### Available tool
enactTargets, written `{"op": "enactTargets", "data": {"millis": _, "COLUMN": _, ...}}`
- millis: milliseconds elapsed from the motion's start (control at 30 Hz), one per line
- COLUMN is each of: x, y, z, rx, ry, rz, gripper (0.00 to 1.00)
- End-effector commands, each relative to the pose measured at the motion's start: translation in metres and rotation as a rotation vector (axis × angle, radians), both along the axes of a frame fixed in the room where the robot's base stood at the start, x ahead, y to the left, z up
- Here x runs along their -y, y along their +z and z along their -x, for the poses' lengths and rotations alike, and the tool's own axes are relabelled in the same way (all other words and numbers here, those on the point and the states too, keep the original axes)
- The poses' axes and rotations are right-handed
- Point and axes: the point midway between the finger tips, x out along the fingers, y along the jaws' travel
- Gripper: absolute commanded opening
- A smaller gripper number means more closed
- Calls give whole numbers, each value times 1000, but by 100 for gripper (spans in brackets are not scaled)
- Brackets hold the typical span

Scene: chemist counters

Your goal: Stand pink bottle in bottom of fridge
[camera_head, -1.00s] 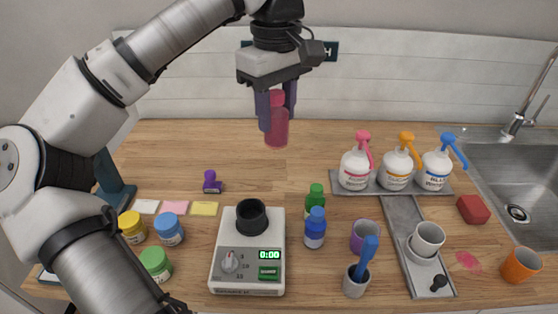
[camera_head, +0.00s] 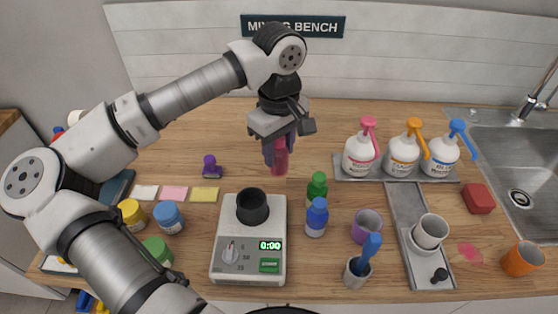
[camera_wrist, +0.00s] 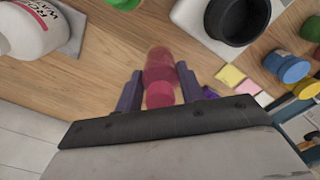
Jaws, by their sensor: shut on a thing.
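The pink bottle (camera_head: 280,158) is a small translucent pink-red bottle with a pink cap. My gripper (camera_head: 278,148) is shut on it over the mixing bench, and the bottle hangs upright between the purple fingers. In the wrist view the bottle (camera_wrist: 160,72) shows between the two fingers of my gripper (camera_wrist: 160,92), cap end nearest. Whether its base touches the wood is hard to tell. I see no fridge in either view.
Below the bottle stand a scale (camera_head: 248,240) with a black cup (camera_head: 252,207), a green bottle (camera_head: 317,188) and a blue bottle (camera_head: 316,217). Pump bottles (camera_head: 402,156) stand on a tray at right, before a sink (camera_head: 500,160). Bare wood lies at back left.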

Motion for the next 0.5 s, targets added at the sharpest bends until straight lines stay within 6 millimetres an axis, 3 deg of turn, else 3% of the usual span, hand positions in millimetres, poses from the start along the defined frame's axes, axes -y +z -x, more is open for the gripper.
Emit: {"op": "enactTargets", "data": {"millis": 500, "x": 0, "y": -51, "z": 0, "rx": 0, "ry": 0, "rz": 0, "gripper": 11}}
